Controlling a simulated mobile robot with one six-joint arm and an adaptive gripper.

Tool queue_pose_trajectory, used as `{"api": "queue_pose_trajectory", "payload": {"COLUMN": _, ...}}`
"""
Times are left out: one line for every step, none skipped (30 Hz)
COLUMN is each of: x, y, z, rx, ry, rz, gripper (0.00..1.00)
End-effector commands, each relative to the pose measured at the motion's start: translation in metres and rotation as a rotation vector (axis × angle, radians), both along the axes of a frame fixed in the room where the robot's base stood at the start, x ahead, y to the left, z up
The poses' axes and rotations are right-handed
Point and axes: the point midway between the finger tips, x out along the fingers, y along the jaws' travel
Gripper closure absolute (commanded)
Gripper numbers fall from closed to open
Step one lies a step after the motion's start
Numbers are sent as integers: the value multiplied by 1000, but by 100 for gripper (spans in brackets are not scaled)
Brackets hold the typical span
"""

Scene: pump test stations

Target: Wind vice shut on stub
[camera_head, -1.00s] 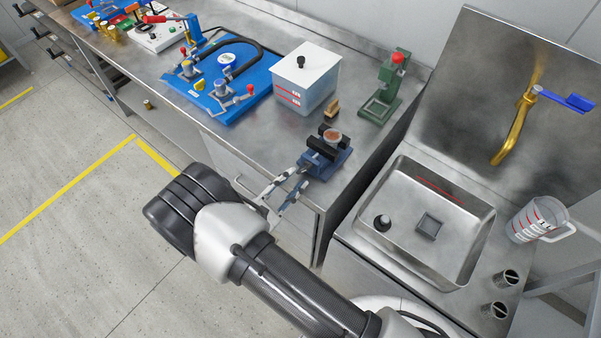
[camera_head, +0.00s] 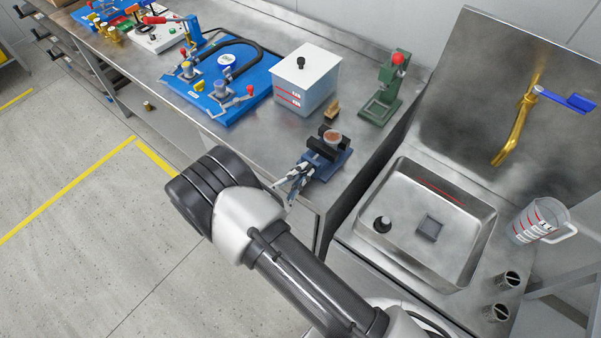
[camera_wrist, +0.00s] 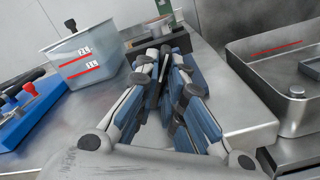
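The small blue vice (camera_head: 327,169) with dark jaws stands at the near right corner of the steel bench. A round reddish-brown stub (camera_head: 332,136) sits upright between its jaws. Whether both jaws touch the stub cannot be told. My gripper (camera_head: 301,170) is at the vice's near left side, where its handle is. In the wrist view my gripper (camera_wrist: 166,58) has its blue-grey fingers close together, with a thin dark bar between them that looks like the vice handle. The fingers hide most of the handle and much of the vice (camera_wrist: 142,45).
A white-lidded tank (camera_head: 306,78), a small tan block (camera_head: 332,108) and a green press (camera_head: 385,90) stand behind the vice. A blue pump board (camera_head: 222,88) is to the left. A steel sink (camera_head: 470,245) lies right, across a gap.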

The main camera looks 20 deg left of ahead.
Motion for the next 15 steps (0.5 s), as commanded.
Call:
{"api": "queue_pose_trajectory", "payload": {"x": 0, "y": 0, "z": 0, "rx": 0, "ry": 0, "rz": 0, "gripper": 98}}
{"api": "queue_pose_trajectory", "payload": {"x": 0, "y": 0, "z": 0, "rx": 0, "ry": 0, "rz": 0, "gripper": 100}}
{"api": "queue_pose_trajectory", "payload": {"x": 0, "y": 0, "z": 0, "rx": 0, "ry": 0, "rz": 0, "gripper": 100}}
{"api": "queue_pose_trajectory", "payload": {"x": 0, "y": 0, "z": 0, "rx": 0, "ry": 0, "rz": 0, "gripper": 100}}
{"api": "queue_pose_trajectory", "payload": {"x": 0, "y": 0, "z": 0, "rx": 0, "ry": 0, "rz": 0, "gripper": 100}}
{"api": "queue_pose_trajectory", "payload": {"x": 0, "y": 0, "z": 0, "rx": 0, "ry": 0, "rz": 0, "gripper": 100}}
{"api": "queue_pose_trajectory", "payload": {"x": 0, "y": 0, "z": 0, "rx": 0, "ry": 0, "rz": 0, "gripper": 100}}
{"api": "queue_pose_trajectory", "payload": {"x": 0, "y": 0, "z": 0, "rx": 0, "ry": 0, "rz": 0, "gripper": 100}}
{"api": "queue_pose_trajectory", "payload": {"x": 0, "y": 0, "z": 0, "rx": 0, "ry": 0, "rz": 0, "gripper": 100}}
{"api": "queue_pose_trajectory", "payload": {"x": 0, "y": 0, "z": 0, "rx": 2, "ry": -1, "rz": 0, "gripper": 100}}
{"api": "queue_pose_trajectory", "payload": {"x": 0, "y": 0, "z": 0, "rx": 6, "ry": -3, "rz": 0, "gripper": 100}}
{"api": "queue_pose_trajectory", "payload": {"x": 0, "y": 0, "z": -1, "rx": 22, "ry": -9, "rz": 0, "gripper": 100}}
{"api": "queue_pose_trajectory", "payload": {"x": 0, "y": 0, "z": -2, "rx": 40, "ry": -16, "rz": 0, "gripper": 100}}
{"api": "queue_pose_trajectory", "payload": {"x": 0, "y": 0, "z": -2, "rx": 61, "ry": -25, "rz": 0, "gripper": 100}}
{"api": "queue_pose_trajectory", "payload": {"x": 0, "y": 0, "z": -3, "rx": 91, "ry": -38, "rz": 0, "gripper": 100}}
